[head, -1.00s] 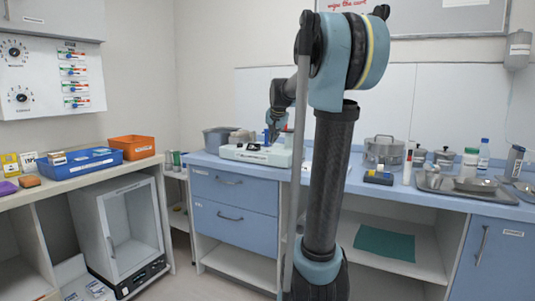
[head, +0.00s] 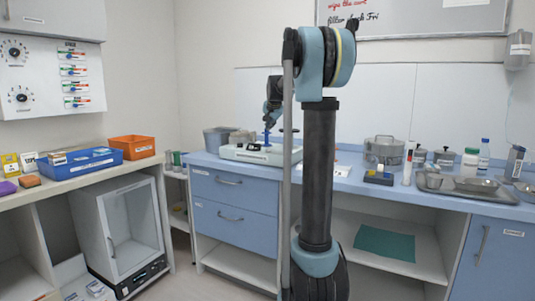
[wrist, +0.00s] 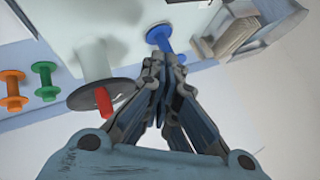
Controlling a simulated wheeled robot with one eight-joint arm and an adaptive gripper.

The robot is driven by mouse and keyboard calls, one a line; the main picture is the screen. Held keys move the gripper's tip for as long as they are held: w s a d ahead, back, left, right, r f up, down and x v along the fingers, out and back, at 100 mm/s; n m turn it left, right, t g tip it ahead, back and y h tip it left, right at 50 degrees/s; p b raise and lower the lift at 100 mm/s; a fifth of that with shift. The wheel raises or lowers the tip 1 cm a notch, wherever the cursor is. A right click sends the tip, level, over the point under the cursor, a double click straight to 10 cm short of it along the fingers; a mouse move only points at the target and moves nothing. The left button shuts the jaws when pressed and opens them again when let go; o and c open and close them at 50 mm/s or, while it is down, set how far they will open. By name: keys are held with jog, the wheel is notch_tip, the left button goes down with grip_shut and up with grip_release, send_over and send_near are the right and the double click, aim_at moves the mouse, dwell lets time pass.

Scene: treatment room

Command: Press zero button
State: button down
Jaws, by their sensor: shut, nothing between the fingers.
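A low white device (head: 243,155) with a small dark display sits on the blue counter near its left end. No button marked zero can be read. In the wrist view, a blue knob (wrist: 157,33) stands on the pale surface just beyond my fingertips. I cannot tell whether they touch. A white post with a dark disc (wrist: 82,96) and a red peg (wrist: 103,101) stands to the left. A green knob (wrist: 44,82) and an orange knob (wrist: 12,90) are further left. My gripper (wrist: 160,68) is shut and empty; in the head view it (head: 268,122) is above the device.
A blue bin (head: 83,166) is on the left bench.

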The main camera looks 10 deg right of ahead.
notch_tip(320, 180, down, 8)
jog(key=shift+f, duration=0.2)
dwell(0.4)
jog(key=shift+f, duration=0.1)
dwell(1.3)
jog(key=shift+s+f, duration=0.15)
jog(key=shift+f, duration=0.05)
jog(key=shift+f, duration=0.45)
dwell(0.9)
jog(key=shift+r, duration=0.85)
jog(key=shift+r, duration=0.1)
jog(key=shift+r, duration=2.4)
